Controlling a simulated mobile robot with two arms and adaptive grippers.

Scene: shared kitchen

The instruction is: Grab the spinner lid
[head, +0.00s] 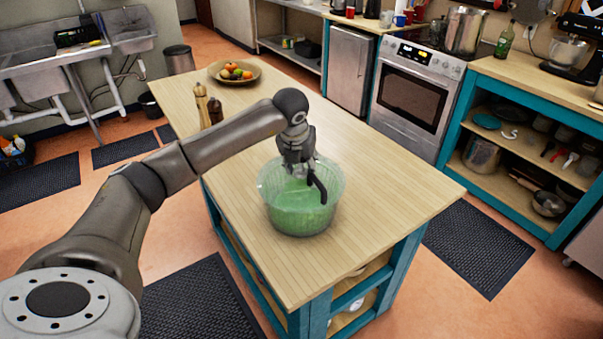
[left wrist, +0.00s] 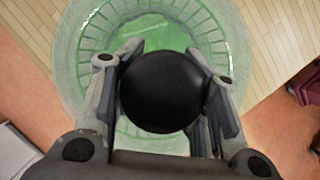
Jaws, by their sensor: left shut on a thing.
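A salad spinner (head: 300,215) with a clear bowl and a green basket inside stands upright on the wooden island. It also shows below the gripper in the left wrist view (left wrist: 75,85). My left gripper (head: 303,172) is over the top of the spinner, pointing down. In the left wrist view its fingers are on both sides of a round black knob (left wrist: 160,92), shut on it. The knob appears to belong to the spinner lid. The lid's rim is hard to tell from the clear bowl, so I cannot tell whether it is seated or raised. My right gripper is not in view.
The island top (head: 400,185) is clear to the right of the spinner. A fruit bowl (head: 235,72) and two wooden mills (head: 207,105) stand toward its far end. A stove (head: 415,90) and a teal shelf unit (head: 455,135) stand across the aisle.

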